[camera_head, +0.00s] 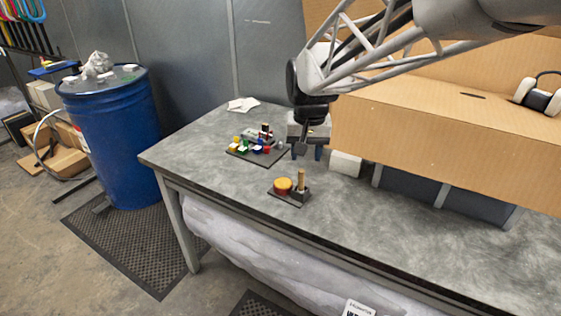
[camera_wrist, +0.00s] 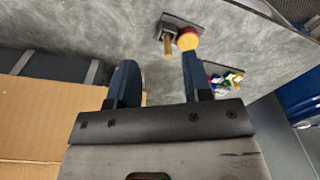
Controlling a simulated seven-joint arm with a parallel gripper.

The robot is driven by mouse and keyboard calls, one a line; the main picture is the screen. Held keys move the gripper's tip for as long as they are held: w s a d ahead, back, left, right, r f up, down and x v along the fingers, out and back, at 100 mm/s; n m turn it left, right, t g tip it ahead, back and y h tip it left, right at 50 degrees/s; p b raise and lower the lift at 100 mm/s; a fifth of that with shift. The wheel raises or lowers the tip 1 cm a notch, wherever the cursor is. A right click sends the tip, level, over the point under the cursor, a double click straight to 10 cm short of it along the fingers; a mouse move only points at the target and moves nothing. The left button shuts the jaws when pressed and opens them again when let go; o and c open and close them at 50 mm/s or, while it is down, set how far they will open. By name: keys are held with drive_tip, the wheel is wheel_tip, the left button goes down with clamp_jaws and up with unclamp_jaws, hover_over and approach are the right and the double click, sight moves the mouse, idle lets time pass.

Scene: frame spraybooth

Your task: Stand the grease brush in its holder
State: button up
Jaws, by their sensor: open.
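A small dark board (camera_head: 284,197) lies on the workbench with a round orange-topped tin (camera_head: 283,186) on its left. A dark block-shaped holder (camera_head: 301,193) is on its right. The grease brush's wooden handle (camera_head: 301,178) stands upright at the holder; its lower end is hidden. The wrist view also shows the handle (camera_wrist: 168,46) and the tin (camera_wrist: 187,39) beyond my fingertips. My gripper (camera_head: 306,153) is open, its blue fingers pointing down, above and behind the board. It is apart from the brush, and nothing shows between its fingers in the wrist view (camera_wrist: 158,70).
A dark tray of several coloured small parts (camera_head: 257,151) lies left of my gripper. A large cardboard box (camera_head: 445,140) and a white block (camera_head: 346,163) are to the right. The bench (camera_head: 225,188) is clear left of the board. A blue drum (camera_head: 115,140) stands beyond the bench.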

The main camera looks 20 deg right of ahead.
drive_tip(key=s+a+n+t, duration=0.1)
drive_tip(key=s+a+n, duration=0.2)
drive_tip(key=s, duration=1.8)
drive_tip(key=shift+s+a+t, duration=0.3)
drive_tip(key=shift+a, duration=0.2)
